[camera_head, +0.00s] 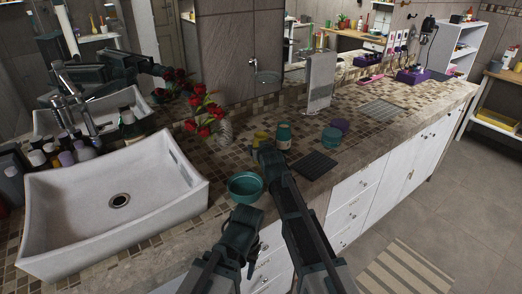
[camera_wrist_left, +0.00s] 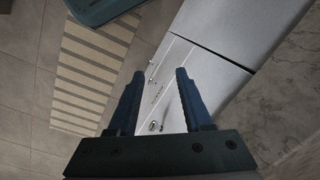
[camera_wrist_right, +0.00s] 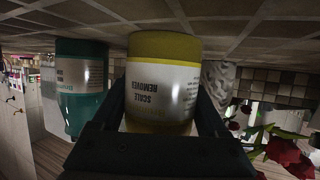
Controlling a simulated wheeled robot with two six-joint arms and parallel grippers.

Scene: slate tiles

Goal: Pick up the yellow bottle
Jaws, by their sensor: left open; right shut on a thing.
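The yellow bottle (camera_head: 261,138) stands on the tiled counter, and its lower part is hidden by my right arm in the head view. In the right wrist view the yellow bottle (camera_wrist_right: 163,85) fills the space between the fingers, its "scale remover" label upside down. My right gripper (camera_wrist_right: 160,108) is shut on it. My left gripper (camera_head: 249,262) is low in front of the white drawers, away from the bottle. In the left wrist view my left gripper (camera_wrist_left: 155,78) is open and empty, with drawer fronts and floor beyond.
A teal bottle (camera_head: 284,136) stands close beside the yellow one. The white sink (camera_head: 110,205) is at left. A mirror stands behind.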

